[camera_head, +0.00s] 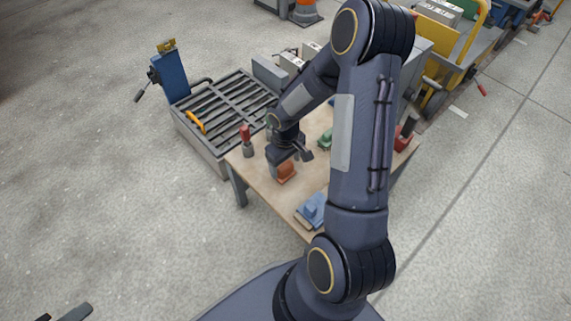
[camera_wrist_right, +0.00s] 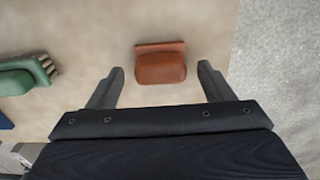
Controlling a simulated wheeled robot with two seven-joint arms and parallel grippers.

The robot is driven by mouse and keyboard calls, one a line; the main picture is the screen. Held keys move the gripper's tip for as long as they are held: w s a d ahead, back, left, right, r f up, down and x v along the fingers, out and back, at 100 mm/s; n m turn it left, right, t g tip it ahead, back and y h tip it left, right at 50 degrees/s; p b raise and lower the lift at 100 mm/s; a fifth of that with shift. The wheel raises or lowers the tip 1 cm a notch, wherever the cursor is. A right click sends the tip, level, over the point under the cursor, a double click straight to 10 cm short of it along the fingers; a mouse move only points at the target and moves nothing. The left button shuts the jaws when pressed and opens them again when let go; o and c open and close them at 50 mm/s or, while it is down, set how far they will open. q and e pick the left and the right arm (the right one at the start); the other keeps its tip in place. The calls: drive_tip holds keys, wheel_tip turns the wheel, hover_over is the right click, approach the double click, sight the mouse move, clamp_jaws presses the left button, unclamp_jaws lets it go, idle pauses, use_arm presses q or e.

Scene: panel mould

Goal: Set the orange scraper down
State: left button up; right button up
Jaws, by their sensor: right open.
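The orange scraper (camera_head: 286,171) rests on the wooden table near its left front edge. In the right wrist view the scraper (camera_wrist_right: 160,66) lies on the bare tabletop, between and slightly beyond the finger tips in the picture. My right gripper (camera_head: 290,156) is open, just above the scraper. Its two fingers (camera_wrist_right: 161,70) stand wide apart with a gap on each side of the scraper, and neither appears to touch it. Small dark pieces of what seems to be my left gripper (camera_head: 64,315) show at the bottom left edge, mostly cut off.
A green brush (camera_wrist_right: 22,75) lies left of the scraper in the wrist view. On the table also stand a red-topped tool (camera_head: 246,139) and a blue block-like tool (camera_head: 312,209). A slatted metal bench (camera_head: 222,108) adjoins the table at the back left. The table edge is close.

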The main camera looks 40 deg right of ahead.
wheel_tip(320, 180, up, 9)
drive_tip(key=p, duration=0.3)
wheel_tip(320, 180, up, 8)
drive_tip(key=r+m+t, duration=0.1)
hover_over(285, 166)
drive_tip(key=s+a, duration=0.2)
drive_tip(key=s, duration=0.1)
drive_tip(key=s+a+r+t+y, duration=0.2)
drive_tip(key=s+a+r, duration=0.2)
drive_tip(key=s+a, duration=0.1)
drive_tip(key=s+a+r+m+t+y, duration=0.1)
drive_tip(key=s+a+r+t, duration=0.1)
drive_tip(key=s+a+r, duration=0.3)
drive_tip(key=s, duration=0.3)
drive_tip(key=shift+s+a+r+m+t+y, duration=0.2)
drive_tip(key=shift+s+a+m+t+y, duration=0.1)
drive_tip(key=shift+a+y, duration=0.1)
drive_tip(key=shift+d+r+p, duration=0.1)
drive_tip(key=shift+p, duration=0.25)
wheel_tip(285, 166, up, 30)
drive_tip(key=p, duration=3)
drive_tip(key=shift+r, duration=0.15)
